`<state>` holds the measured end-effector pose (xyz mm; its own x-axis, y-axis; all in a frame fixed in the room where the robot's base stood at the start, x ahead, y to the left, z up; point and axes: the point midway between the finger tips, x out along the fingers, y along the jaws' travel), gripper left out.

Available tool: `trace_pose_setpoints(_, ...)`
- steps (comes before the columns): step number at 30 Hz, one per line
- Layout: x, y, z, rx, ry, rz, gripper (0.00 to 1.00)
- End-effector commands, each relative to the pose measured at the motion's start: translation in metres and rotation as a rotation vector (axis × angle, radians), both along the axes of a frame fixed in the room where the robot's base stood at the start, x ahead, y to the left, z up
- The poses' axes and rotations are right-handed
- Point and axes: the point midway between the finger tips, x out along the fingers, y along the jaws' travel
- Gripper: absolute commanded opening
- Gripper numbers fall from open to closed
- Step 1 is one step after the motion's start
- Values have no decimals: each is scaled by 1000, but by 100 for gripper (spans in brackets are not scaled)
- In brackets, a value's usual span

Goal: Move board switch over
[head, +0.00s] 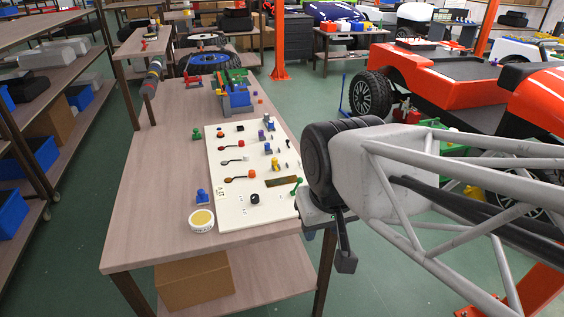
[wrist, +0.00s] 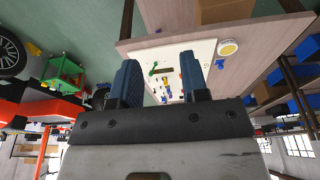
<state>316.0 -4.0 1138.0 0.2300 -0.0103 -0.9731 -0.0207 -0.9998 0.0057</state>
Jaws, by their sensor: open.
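A white board (head: 228,160) lies flat on the wooden table and carries several small fittings. A green lever (head: 297,187) stands at its right edge; it also shows in the wrist view (wrist: 153,68). I cannot tell for sure which fitting is the board switch. My gripper (wrist: 162,78) is open, with a blue-grey finger on either side of the view of the board. In the head view it hangs right of the board, beyond the table edge, apart from the fittings.
A round yellow-topped tub (head: 202,220) stands at the board's front left corner, with a blue piece (head: 202,196) behind it. A green-and-blue assembly (head: 235,93) stands behind the board. The table's left side is bare. Red vehicle bodies (head: 430,80) stand at the right.

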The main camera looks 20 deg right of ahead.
Motion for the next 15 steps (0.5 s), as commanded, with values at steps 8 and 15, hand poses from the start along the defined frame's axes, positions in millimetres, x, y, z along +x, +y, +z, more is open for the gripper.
trace_pose_setpoints(8, 11, -3, -2, -23, -20, 55, 38)
trace_pose_setpoints(15, 49, -15, -11, -118, -95, 270, 38)
